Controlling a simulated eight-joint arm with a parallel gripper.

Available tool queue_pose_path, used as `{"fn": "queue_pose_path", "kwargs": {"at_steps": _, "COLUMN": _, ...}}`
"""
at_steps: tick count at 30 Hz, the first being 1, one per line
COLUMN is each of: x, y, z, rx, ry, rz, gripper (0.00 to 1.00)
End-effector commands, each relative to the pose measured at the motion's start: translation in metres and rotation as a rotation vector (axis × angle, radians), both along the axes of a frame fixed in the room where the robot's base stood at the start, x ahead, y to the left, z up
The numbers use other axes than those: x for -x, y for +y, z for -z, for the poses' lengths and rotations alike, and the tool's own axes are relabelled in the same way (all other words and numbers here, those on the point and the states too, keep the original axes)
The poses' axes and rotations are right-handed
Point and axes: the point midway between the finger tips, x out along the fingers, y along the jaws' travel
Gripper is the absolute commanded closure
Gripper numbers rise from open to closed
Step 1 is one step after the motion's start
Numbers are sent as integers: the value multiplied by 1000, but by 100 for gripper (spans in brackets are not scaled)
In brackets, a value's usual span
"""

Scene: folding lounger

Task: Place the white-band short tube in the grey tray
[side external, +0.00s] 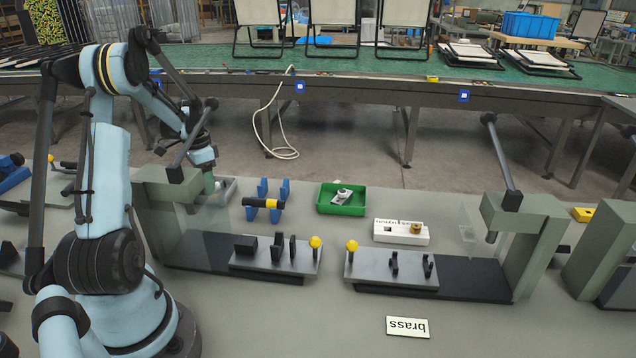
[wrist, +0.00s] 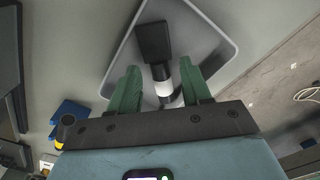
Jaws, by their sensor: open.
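The grey tray (wrist: 215,35) fills the upper middle of the wrist view. In the side external view, part of the tray (side external: 229,187) shows just below my gripper. The white-band short tube (wrist: 163,88) has a dark body, a white band and a wider black block-like end. It appears inside the tray outline, between my green fingers. My gripper (wrist: 160,68) is open, with a finger on each side of the tube. I cannot tell whether the fingers touch it. In the side external view the fingertips and tube are hidden or too small to make out.
A blue rack (side external: 277,187) holds a black tube with yellow bands (side external: 264,204) right of the tray. A green tray (side external: 341,209) and a white block (side external: 390,239) lie further right. Fixtures with yellow knobs stand in front.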

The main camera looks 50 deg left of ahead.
Motion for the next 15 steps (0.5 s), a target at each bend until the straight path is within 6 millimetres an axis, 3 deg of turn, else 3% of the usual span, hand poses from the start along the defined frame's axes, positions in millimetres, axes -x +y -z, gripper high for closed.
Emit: {"fn": "queue_pose_path", "kwargs": {"at_steps": 15, "x": 2, "y": 0, "z": -93, "rx": 0, "ry": 0, "rz": 0, "gripper": 52}}
